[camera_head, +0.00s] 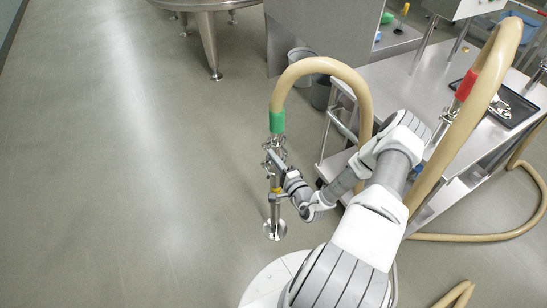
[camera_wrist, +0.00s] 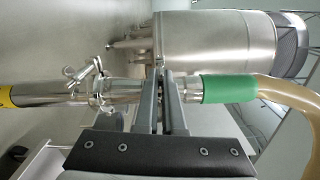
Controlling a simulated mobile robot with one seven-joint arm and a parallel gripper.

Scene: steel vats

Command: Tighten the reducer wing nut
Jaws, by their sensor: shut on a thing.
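A steel pipe joint stands upright below the green hose cuff (camera_head: 277,121) in the head view; in the wrist view it lies sideways, with the green cuff (camera_wrist: 229,88) at right. A clamp with a wing nut (camera_wrist: 97,66) shows left of my fingers in the wrist view, on the joint beside the plain pipe (camera_wrist: 45,93). My gripper (camera_wrist: 164,78) is shut on the steel reducer fitting (camera_wrist: 127,87), between the clamp and the cuff. My fingers are apart from the wing nut. In the head view my gripper (camera_head: 277,161) and arm partly hide the joint, and the nut is too small to make out.
A tan hose (camera_head: 325,65) arches from the cuff down behind my arm. A steel trolley (camera_head: 385,83) stands at right, with a black tray (camera_head: 517,108) and a red-cuffed hose (camera_head: 466,85). Grey bins (camera_head: 320,92) stand behind. The floor at left is clear.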

